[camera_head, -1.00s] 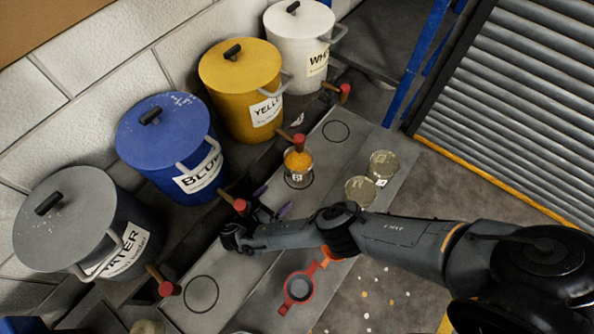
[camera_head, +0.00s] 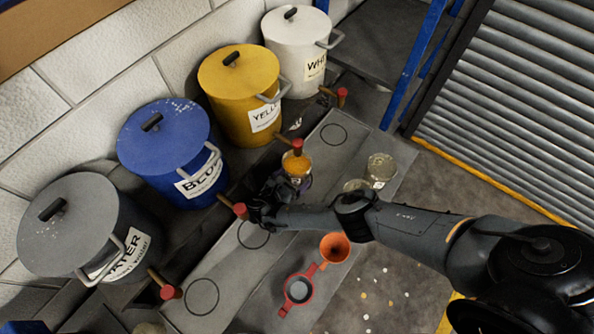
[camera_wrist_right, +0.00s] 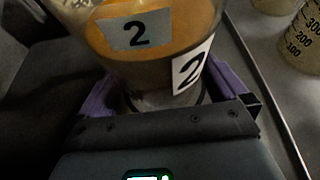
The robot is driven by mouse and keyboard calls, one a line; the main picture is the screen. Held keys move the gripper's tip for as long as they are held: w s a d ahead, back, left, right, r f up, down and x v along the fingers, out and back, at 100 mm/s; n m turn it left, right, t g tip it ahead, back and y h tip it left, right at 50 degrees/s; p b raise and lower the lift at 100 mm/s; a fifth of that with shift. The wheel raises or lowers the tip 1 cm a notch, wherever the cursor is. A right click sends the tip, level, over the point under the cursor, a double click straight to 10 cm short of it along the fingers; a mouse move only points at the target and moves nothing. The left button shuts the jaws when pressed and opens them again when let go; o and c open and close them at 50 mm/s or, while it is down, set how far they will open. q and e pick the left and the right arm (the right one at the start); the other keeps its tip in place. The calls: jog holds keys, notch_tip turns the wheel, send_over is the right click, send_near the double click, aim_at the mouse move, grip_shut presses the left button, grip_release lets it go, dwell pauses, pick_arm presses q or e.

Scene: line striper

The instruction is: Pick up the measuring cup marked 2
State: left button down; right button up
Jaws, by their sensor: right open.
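The measuring cup marked 2 (camera_head: 296,165) is a clear cup with orange-yellow liquid, standing upright on the bench below the yellow bucket's tap. It fills the top of the right wrist view (camera_wrist_right: 150,50), where two "2" labels show. My right gripper (camera_head: 291,183) is at the near-left side of the cup in the head view. Its purple fingers (camera_wrist_right: 165,88) are open, one on each side of the cup's lower part. I cannot tell whether they touch it. My left gripper is not in view.
Water, blue, yellow (camera_head: 240,90) and white buckets with red-ended taps line the wall. Two clear cups (camera_head: 381,168) stand right of the cup, one partly hidden by my arm. An orange funnel (camera_head: 335,247) and a red ring-shaped tool (camera_head: 298,288) lie nearer.

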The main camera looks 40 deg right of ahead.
jog(key=shift+x, duration=0.8)
jog(key=c, duration=1.4)
jog(key=shift+r, duration=0.1)
jog(key=shift+c, duration=0.3)
jog(key=shift+s+a+r, duration=0.1)
jog(key=shift+r, duration=0.05)
